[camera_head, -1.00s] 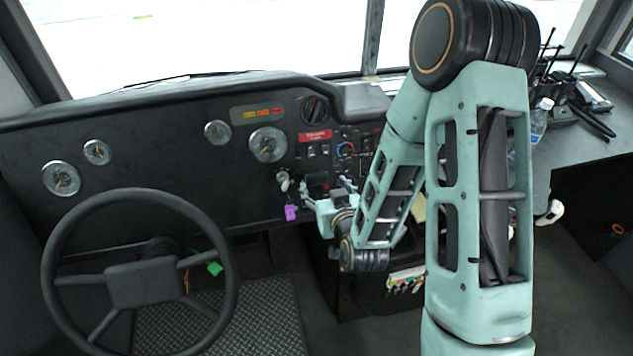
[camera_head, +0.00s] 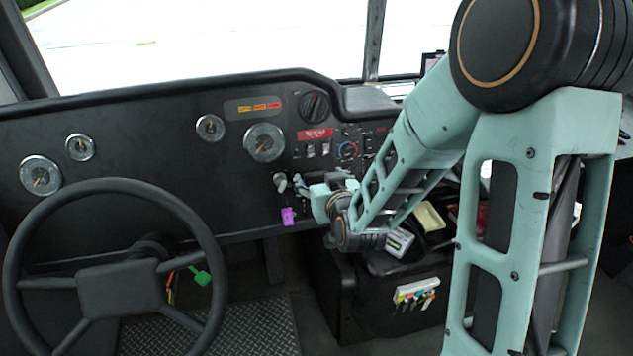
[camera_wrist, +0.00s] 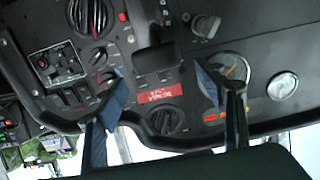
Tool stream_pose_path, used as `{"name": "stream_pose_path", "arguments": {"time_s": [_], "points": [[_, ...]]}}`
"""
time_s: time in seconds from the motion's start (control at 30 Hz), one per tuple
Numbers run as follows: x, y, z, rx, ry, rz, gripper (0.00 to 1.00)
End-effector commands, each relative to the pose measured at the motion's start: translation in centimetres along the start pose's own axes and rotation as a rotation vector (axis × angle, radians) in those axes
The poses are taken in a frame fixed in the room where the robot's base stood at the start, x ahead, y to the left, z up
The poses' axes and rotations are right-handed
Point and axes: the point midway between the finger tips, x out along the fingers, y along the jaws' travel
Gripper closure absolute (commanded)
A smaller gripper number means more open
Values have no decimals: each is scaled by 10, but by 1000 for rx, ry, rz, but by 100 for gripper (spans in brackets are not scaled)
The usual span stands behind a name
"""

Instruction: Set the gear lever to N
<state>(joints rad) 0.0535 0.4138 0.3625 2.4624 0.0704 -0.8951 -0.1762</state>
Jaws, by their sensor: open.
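The gear lever (camera_wrist: 156,58) is a black lever with a broad dark grip, seen upside down in the wrist view. Pale marks (camera_wrist: 165,12) run beside its base; I cannot read which position it is in. My gripper (camera_wrist: 165,88) is open, with one finger on each side of the lever's grip in the picture. No contact shows, and the depth between fingers and lever is unclear. In the head view, my gripper (camera_head: 318,190) is at the dash right of the ignition key, and it mostly hides the lever.
A key with a purple tag (camera_head: 288,217) hangs left of my gripper. A rotary knob (camera_head: 314,106), a red label (camera_head: 315,134) and switches sit above. The steering wheel (camera_head: 120,285) is at left. A console (camera_head: 385,310) with loose items stands below right.

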Motion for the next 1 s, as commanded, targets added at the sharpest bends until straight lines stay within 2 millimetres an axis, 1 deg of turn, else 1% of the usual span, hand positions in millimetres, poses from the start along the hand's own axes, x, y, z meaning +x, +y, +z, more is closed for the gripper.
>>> {"name": "stream_pose_path", "arguments": {"time_s": [0.03,0.1,0.3,0.43,0.67,1.0], "points": [[10,0,1,3,-3,0,36],[20,0,0,2,-2,0,36],[38,0,0,2,-3,0,36],[41,0,0,1,-2,0,36],[41,0,0,1,-2,0,37],[41,0,0,1,-2,0,75]]}}
